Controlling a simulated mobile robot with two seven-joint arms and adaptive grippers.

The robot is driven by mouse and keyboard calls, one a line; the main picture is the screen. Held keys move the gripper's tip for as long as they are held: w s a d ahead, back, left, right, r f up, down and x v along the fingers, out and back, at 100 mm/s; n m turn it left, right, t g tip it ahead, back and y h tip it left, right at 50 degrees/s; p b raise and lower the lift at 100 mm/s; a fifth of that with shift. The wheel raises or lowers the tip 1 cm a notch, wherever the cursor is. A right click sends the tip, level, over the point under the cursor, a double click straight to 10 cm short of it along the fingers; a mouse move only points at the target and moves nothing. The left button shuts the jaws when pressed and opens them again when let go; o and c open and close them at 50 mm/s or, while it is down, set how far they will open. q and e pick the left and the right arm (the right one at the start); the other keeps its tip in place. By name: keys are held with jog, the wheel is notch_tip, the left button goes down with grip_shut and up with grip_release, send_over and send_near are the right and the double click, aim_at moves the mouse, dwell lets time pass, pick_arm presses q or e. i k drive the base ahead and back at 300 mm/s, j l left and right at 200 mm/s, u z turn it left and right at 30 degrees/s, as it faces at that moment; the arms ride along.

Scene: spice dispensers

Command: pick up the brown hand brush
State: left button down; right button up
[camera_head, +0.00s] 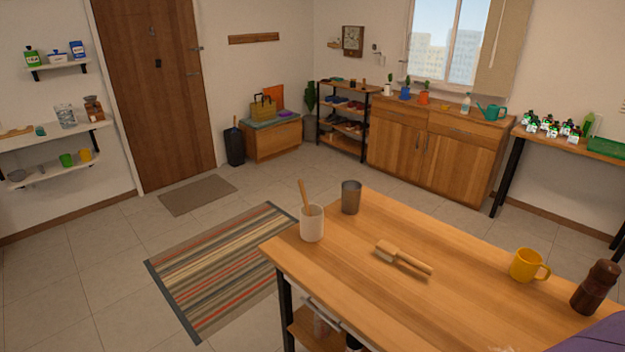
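The brown hand brush (404,260) lies on the wooden table (450,310) in the head view, near the middle of its top. Its pale bristle head is at the left end and its handle points to the lower right. Nothing touches it. Neither of my grippers shows in this view.
On the table, a white cup (312,224) holding a wooden-handled tool and a grey metal cup (351,197) stand left of the brush. A yellow mug (527,265) and a dark brown mill (595,288) stand to its right. The tabletop around the brush is clear.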

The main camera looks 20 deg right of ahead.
aim_at(389, 251)
jog(key=z, duration=1.4)
